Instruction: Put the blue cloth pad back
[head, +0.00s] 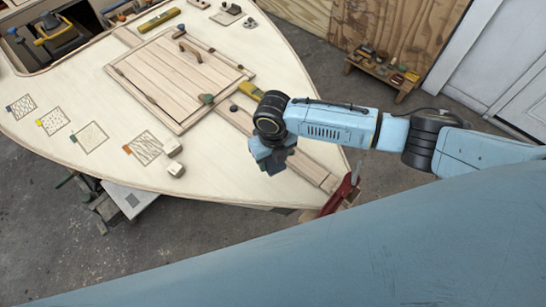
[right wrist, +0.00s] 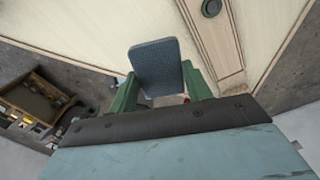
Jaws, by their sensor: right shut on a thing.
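The blue cloth pad (right wrist: 157,66) stands between the two green fingers of my right gripper (right wrist: 160,90) in the right wrist view. The gripper is shut on it. In the head view my right gripper (head: 271,160) is held over the right part of the pale plywood deck (head: 130,185), beside the plank strip. The pad is hard to tell apart from the gripper there. Several outlined squares lie at the left of the deck. My left gripper is not in view.
Two pale blocks (head: 174,147) lie right of the orange-tabbed square (head: 143,148). A planked hatch (head: 178,75) with a handle fills the middle of the deck. A red clamp (head: 341,193) grips the near right edge. A low bench (head: 382,72) stands behind.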

